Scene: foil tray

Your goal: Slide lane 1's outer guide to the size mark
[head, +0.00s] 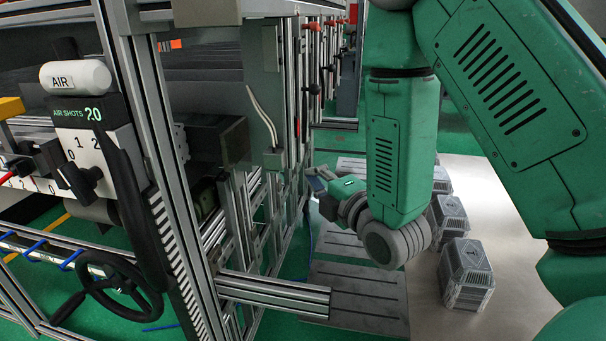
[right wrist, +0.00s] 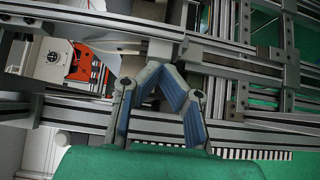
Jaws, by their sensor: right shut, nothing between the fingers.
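My right gripper (head: 318,186) is beside the aluminium machine frame in the middle of the head view, its fingers partly hidden by the frame and wrist. In the right wrist view its blue-padded fingers (right wrist: 164,68) meet at the tips, shut and empty. Behind them run aluminium rails (right wrist: 145,122) and a pale block (right wrist: 160,48). I cannot tell which rail or block is lane 1's outer guide, nor whether the fingers touch one. A black-and-white striped strip (right wrist: 250,154) runs below the rails; I cannot confirm a size mark on it. My left gripper is not in view.
A panel marked "AIR SHOTS 20" (head: 90,110) and a black handwheel (head: 105,285) are at left. An aluminium beam (head: 270,293) juts out below my right gripper. Grey ribbed stacks (head: 467,272) stand at right. An orange-red part (right wrist: 80,63) shows in the wrist view.

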